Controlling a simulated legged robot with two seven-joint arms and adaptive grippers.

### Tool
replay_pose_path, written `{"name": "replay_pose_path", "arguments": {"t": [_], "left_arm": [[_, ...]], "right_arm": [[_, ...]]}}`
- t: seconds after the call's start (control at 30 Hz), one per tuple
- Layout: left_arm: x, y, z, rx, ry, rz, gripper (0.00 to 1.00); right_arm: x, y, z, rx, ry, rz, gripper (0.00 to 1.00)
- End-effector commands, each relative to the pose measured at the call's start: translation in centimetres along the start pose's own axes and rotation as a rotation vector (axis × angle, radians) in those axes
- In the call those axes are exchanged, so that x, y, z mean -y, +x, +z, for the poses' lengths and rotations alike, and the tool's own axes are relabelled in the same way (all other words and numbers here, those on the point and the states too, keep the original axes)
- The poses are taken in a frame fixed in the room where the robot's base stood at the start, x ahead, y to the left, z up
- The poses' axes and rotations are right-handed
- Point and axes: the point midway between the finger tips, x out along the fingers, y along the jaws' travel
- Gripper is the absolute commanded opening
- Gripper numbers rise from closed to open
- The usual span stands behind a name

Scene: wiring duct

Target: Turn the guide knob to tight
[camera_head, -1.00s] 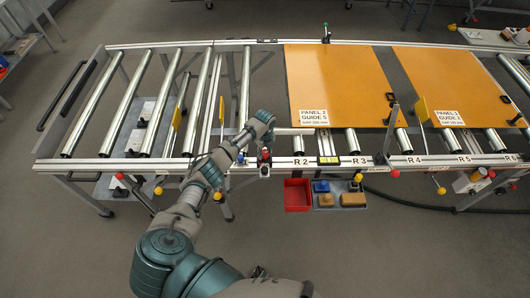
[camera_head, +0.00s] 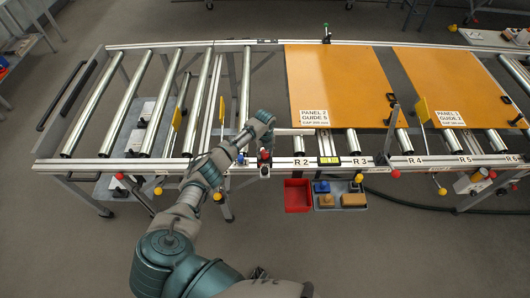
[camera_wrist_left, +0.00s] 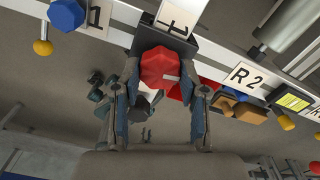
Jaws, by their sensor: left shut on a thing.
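The red guide knob (camera_wrist_left: 160,68) sits at the middle of the left wrist view, on a dark block below a white plate with a black mark. A small pale mark shows on its face. My left gripper (camera_wrist_left: 165,84) is shut on this knob, one finger at each side. In the head view the red knob (camera_head: 265,156) shows small at the front rail, just left of the R2 label. My left arm reaches up to it from below, and its hand partly hides the area. My right gripper is not in view.
A blue knob (camera_wrist_left: 66,14) stands left on the same rail, with a yellow ball (camera_wrist_left: 42,47) near it. A red bin (camera_head: 297,195) and a tray of blocks (camera_head: 339,201) hang below the front rail. Orange panels (camera_head: 335,85) lie on the rollers to the right.

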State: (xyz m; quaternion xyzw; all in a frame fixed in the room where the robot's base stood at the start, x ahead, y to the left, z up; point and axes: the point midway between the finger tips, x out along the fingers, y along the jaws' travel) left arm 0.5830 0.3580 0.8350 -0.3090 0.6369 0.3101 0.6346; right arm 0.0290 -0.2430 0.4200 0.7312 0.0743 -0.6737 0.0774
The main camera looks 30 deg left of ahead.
Motion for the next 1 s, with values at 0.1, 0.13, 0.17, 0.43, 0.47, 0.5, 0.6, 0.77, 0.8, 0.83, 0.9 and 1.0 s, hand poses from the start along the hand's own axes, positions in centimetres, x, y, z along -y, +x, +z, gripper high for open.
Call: {"name": "replay_pose_path", "arguments": {"t": [0.1, 0.13, 0.17, 0.43, 0.47, 0.5, 0.6, 0.77, 0.8, 0.83, 0.9, 1.0], "left_arm": [[0.2, -0.6, 0.5, 0.013, -0.003, -0.011, 0.60], [0.2, -0.5, 0.5, 0.012, -0.003, -0.010, 0.68], [0.2, -0.5, 0.4, 0.011, -0.002, -0.009, 0.68], [0.1, -0.3, 0.2, 0.005, -0.001, -0.005, 0.68], [0.1, -0.4, 0.2, 0.005, -0.001, -0.005, 0.68], [0.1, -0.6, 0.2, 0.005, -0.001, -0.005, 0.68], [0.2, -1.9, 0.2, 0.006, 0.000, -0.006, 0.68], [0.2, -5.3, 0.3, 0.008, 0.000, -0.008, 0.68], [0.1, -6.2, 0.3, 0.007, 0.000, -0.008, 0.68], [0.1, -6.9, 0.4, 0.008, -0.001, -0.009, 0.68], [0.1, -8.4, 0.4, 0.008, -0.001, -0.008, 0.68], [0.1, -10.2, 0.4, 0.007, -0.001, -0.007, 0.68]], "right_arm": [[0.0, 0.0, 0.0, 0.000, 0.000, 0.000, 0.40], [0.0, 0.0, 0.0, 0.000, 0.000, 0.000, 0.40], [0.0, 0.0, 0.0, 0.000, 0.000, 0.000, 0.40], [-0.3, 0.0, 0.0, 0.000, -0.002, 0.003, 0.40], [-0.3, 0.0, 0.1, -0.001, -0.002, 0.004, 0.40], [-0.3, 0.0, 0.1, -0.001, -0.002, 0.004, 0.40], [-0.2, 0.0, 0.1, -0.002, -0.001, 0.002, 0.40], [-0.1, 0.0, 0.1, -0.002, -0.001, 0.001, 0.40], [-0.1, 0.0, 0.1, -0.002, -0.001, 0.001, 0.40], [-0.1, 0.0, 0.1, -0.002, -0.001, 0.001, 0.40], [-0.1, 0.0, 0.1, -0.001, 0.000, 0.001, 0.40], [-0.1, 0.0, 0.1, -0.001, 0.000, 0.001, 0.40]]}}
